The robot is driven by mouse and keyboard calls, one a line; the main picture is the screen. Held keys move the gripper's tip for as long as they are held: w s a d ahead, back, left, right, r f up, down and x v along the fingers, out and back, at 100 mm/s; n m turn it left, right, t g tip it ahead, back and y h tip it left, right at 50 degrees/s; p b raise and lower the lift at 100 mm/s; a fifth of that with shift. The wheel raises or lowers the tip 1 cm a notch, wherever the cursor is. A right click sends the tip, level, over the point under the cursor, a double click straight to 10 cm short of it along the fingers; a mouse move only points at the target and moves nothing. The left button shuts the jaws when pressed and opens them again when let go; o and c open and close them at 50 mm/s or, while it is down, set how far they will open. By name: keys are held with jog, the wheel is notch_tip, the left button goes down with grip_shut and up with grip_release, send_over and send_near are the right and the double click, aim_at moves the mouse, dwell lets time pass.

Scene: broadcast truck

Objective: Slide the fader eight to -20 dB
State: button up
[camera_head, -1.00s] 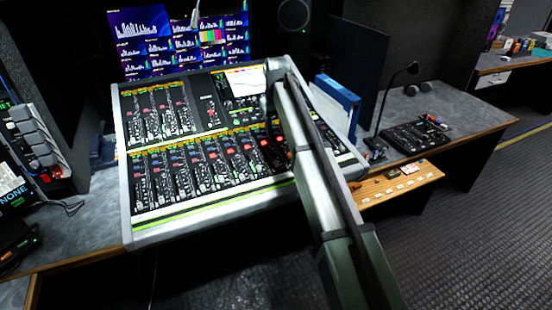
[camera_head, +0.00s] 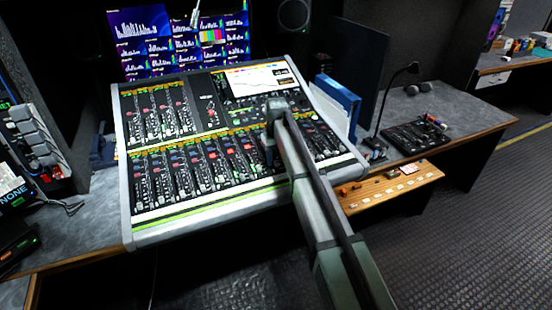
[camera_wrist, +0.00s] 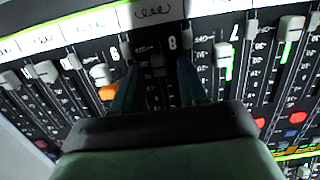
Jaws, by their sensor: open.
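The mixing console (camera_head: 128,190) stands on the desk with its rows of faders facing me. The lower part of the slot is hidden behind my gripper. In the head view my gripper (camera_head: 269,148) is over the right part of the lower fader bank and covers the fader.
The neighbouring fader seven cap (camera_wrist: 222,54) is close on the right in the wrist view. A blue binder (camera_head: 338,100) and a small control panel (camera_head: 415,136) stand right of the console.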

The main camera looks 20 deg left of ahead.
jog(key=shift+f, duration=0.2)
jog(key=shift+c, duration=0.4)
grip_shut()
